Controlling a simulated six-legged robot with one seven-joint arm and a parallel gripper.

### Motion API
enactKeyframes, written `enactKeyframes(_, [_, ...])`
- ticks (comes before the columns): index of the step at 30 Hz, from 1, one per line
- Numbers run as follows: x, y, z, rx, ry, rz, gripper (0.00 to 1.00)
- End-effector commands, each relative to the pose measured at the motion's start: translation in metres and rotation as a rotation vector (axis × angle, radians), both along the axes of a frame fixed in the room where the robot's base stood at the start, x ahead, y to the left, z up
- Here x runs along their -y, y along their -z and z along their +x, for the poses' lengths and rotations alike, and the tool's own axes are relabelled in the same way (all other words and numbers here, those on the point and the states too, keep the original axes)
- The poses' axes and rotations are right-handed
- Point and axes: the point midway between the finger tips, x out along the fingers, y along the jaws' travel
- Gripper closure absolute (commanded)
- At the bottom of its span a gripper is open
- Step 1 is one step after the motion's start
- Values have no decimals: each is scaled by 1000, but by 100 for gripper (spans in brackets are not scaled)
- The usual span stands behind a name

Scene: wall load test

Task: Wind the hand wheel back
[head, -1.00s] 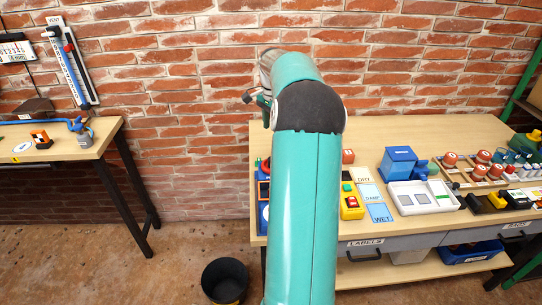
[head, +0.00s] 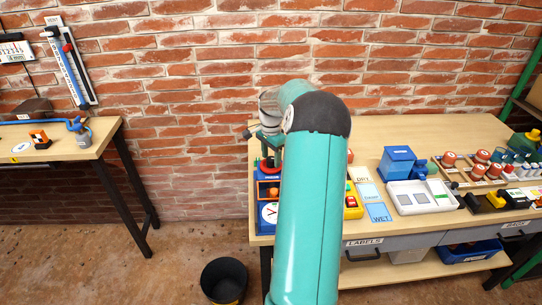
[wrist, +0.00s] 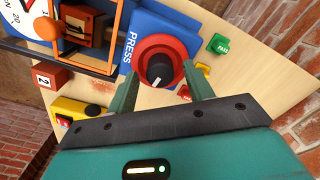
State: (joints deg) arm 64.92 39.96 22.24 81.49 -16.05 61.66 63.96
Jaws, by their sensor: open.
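The hand wheel is a red ring with a dark hub and a pale pointer mark (wrist: 170,46). It sits on the blue press (wrist: 185,32), marked PRESS, in the wrist view. My gripper (wrist: 160,72) is open, one green finger on each side of the wheel's near edge. I cannot tell whether the fingers touch the rim. Nothing is held between them. In the head view the blue press (head: 266,228) stands at the left end of the bench, and my arm hides part of it and most of the gripper.
The wrist view shows a dial (wrist: 22,18), an orange knob (wrist: 76,25), a green PASS block (wrist: 218,44) and a yellow button box (wrist: 90,109). A blue box (head: 397,164) and white tray (head: 422,197) stand further right on the bench. A black bin (head: 224,280) is on the floor.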

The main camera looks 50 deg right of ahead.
Motion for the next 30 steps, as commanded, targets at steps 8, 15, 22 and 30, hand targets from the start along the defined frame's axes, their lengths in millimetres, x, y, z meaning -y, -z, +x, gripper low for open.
enactKeyframes(8, [0, 0, 0, 0, 0, 0, 91])
enactKeyframes(15, [0, 0, 0, 0, -10, 0, 93])
enactKeyframes(22, [-1, -1, 1, 0, -82, 0, 93])
enactKeyframes(30, [0, -1, 1, 1, -273, -1, 93])
